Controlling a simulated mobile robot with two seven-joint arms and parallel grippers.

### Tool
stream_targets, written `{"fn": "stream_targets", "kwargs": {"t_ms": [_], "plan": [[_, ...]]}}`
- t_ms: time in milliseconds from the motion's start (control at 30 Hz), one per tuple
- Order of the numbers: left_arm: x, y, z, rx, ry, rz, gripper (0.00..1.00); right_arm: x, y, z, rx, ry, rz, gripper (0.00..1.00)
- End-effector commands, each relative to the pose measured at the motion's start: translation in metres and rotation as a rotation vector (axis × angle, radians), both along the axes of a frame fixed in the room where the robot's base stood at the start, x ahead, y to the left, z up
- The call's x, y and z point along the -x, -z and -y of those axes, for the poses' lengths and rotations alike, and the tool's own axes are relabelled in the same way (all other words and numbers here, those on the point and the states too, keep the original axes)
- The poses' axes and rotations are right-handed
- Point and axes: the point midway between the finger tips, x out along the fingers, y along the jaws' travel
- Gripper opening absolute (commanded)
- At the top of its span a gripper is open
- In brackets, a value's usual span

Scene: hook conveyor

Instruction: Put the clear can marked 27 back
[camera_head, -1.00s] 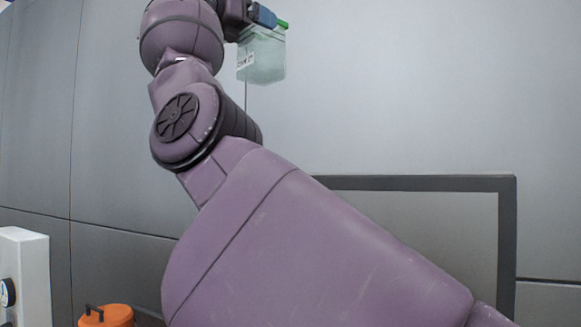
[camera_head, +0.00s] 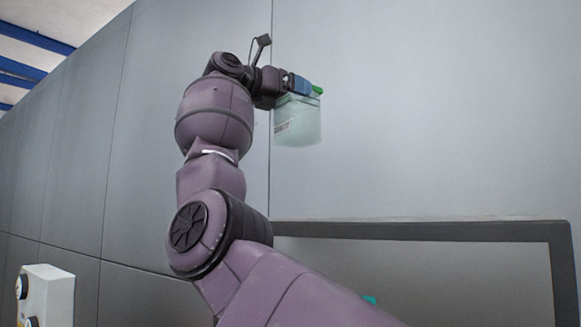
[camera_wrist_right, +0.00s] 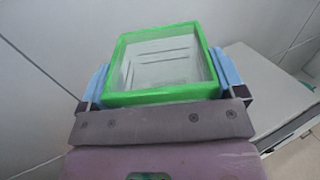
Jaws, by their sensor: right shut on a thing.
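The clear can (camera_head: 298,122) is a translucent, squarish container with a green rim and a small label, too small to read here. It hangs roughly upright in the air in front of the grey wall. My right gripper (camera_head: 300,86) is shut on it near the rim. In the right wrist view, the can (camera_wrist_right: 165,62) shows its open green-rimmed top, with blue fingers of the right gripper (camera_wrist_right: 160,82) on both sides. The inside looks empty. My left gripper is not in view.
A dark-framed grey panel or opening (camera_head: 430,230) is at the lower right. A white box with round dials or buttons (camera_head: 48,295) stands at the lower left. The wrist view shows a pale boxy surface (camera_wrist_right: 270,95) at right. The air around the can looks clear.

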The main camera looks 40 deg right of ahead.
Motion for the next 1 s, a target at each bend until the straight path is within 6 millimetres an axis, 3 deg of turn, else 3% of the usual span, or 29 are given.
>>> {"fn": "stream_targets", "kwargs": {"t_ms": [500, 1000], "plan": [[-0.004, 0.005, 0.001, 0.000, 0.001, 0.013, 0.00, 0.000, 0.097, 0.000, 0.000, 0.001, 0.000, 0.19], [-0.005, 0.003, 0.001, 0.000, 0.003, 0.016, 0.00, 0.000, 0.149, 0.000, 0.001, 0.001, -0.002, 0.19]]}}
